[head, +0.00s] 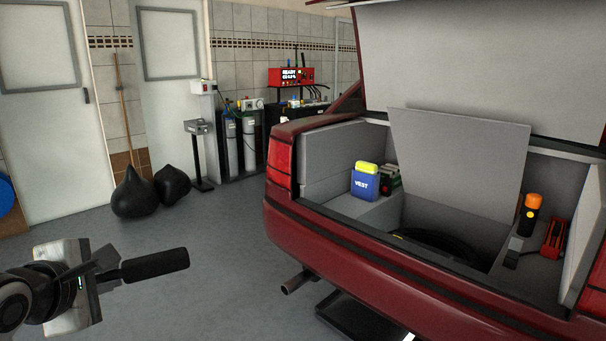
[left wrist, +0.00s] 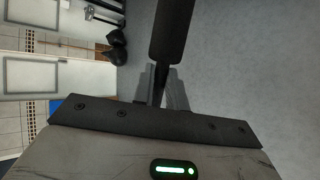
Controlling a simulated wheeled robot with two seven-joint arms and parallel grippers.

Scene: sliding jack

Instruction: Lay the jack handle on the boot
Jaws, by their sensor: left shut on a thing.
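My left gripper (head: 95,273) is at the lower left of the head view, shut on the jack handle (head: 155,264). The handle has a thick black grip that points right, toward the car, and is held in the air above the floor. In the left wrist view the handle (left wrist: 172,32) runs up from between the fingers (left wrist: 160,88). The boot (head: 360,208) of the red car is open at the right, with a wide gap between it and the handle. My right gripper is not in view.
In the boot are a blue vest pack (head: 365,185), a raised grey floor panel (head: 458,150), a dark well (head: 440,243), an orange-topped torch (head: 530,213) and a red item (head: 554,238). Black bags (head: 135,195) lie on the floor behind. The floor between gripper and car is clear.

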